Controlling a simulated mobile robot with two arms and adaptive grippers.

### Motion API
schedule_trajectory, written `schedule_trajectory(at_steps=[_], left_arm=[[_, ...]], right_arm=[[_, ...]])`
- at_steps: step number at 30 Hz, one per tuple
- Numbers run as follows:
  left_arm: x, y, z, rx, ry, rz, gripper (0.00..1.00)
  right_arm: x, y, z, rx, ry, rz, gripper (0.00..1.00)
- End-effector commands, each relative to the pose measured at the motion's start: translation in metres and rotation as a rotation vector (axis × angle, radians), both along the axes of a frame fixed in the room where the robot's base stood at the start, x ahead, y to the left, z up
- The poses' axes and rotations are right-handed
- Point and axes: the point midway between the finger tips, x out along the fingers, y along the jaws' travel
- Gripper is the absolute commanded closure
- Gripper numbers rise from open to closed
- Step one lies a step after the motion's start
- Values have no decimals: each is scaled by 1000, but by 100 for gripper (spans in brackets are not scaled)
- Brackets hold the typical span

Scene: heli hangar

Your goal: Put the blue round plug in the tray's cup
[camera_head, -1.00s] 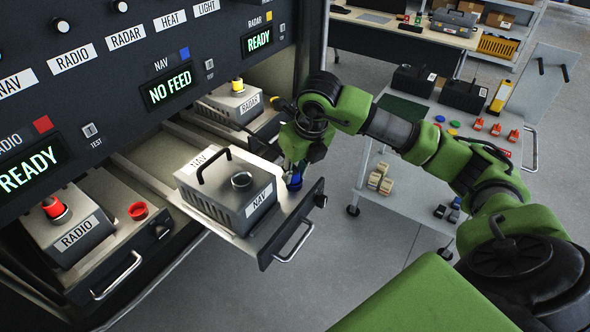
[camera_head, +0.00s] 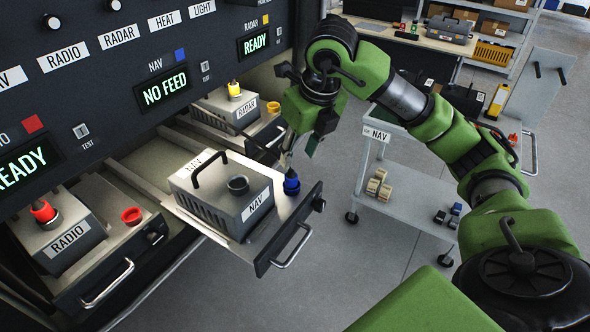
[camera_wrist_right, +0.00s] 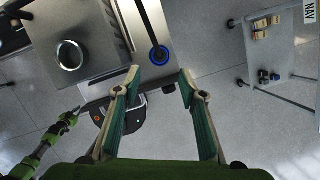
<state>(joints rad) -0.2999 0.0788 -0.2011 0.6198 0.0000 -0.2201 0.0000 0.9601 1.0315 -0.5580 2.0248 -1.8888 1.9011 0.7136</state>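The blue round plug (camera_head: 291,175) stands roughly upright at the blue cup on the front right corner of the pulled-out NAV tray (camera_head: 285,237). In the right wrist view, a blue ring (camera_wrist_right: 159,54) surrounds a dark centre with a black stem or cable. Plug and cup overlap, so how deep the plug sits is hard to tell. My right gripper (camera_head: 286,157) is just above the plug. In its wrist view the green-padded fingers (camera_wrist_right: 159,80) are spread, with nothing between them. My left gripper (camera_wrist_right: 70,118) seems to show small at lower left in that view.
The NAV box (camera_head: 225,190), with handle and round socket, fills most of the tray. The RADIO tray with red cup (camera_head: 131,216) and RADAR tray with yellow cup (camera_head: 273,107) flank it. The NAV panel display reads NO FEED (camera_head: 163,88). A cart (camera_head: 400,205) stands right; floor between is clear.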

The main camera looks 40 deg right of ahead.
Motion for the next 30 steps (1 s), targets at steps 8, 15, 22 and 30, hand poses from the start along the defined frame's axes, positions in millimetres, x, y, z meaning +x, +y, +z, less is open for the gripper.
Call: schedule_trajectory(at_steps=[8,15,22,30], left_arm=[[0,0,-6,1,0,1,86],[0,1,-6,1,0,1,86],[0,1,-6,1,0,1,86],[4,3,-5,4,-5,1,86]], right_arm=[[-8,0,28,1,-2,0,62],[-9,0,30,0,1,0,62],[-9,0,29,0,1,0,62],[-9,0,29,0,1,0,62]])
